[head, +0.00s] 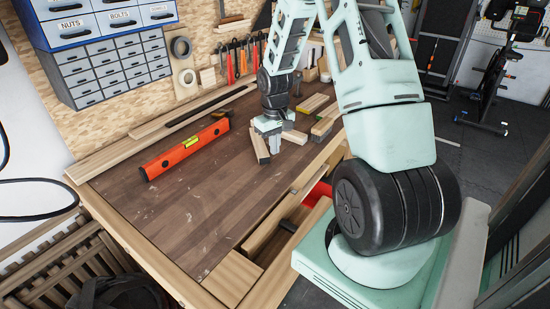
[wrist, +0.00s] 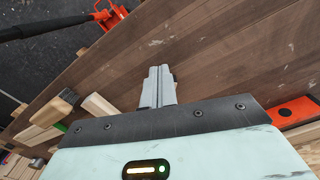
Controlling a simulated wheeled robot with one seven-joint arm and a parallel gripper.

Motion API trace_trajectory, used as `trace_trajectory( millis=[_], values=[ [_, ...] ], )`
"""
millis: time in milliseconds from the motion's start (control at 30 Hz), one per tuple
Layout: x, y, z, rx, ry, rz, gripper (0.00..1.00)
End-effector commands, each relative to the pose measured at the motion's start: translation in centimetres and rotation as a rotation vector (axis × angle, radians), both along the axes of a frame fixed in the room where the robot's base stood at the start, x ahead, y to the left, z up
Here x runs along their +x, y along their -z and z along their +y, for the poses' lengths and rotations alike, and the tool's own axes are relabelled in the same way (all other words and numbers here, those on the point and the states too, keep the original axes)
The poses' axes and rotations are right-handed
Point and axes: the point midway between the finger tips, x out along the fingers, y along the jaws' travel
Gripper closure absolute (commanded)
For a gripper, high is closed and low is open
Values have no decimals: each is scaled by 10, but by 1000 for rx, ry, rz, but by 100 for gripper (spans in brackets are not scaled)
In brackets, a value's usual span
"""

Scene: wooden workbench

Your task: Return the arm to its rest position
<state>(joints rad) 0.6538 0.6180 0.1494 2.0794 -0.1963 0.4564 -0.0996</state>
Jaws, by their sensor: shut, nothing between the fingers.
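My gripper (head: 268,127) points down over the far middle of the wooden workbench (head: 190,215) in the head view. In the wrist view my gripper (wrist: 158,72) shows its two fingers closed together, with nothing held between them. Small wood blocks (head: 261,147) stand or lie close beside the gripper in the head view. My arm reaches from the lower right up and over the bench, partly hiding the area behind it.
An orange spirit level (head: 187,149) lies left of the gripper. Wood strips (head: 150,132) lie along the back edge. More wood pieces (head: 325,122) lie right of the gripper. Drawer bins (head: 115,70) and hanging tools hang behind. The near bench top is clear.

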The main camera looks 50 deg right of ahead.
Motion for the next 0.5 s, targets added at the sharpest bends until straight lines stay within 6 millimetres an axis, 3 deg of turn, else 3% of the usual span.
trace_trajectory(
  millis=[200, 500],
  values=[
    [0, -22, 0, 0, 2, 0, 100],
    [0, -26, 0, 0, 1, 0, 100]
  ],
)
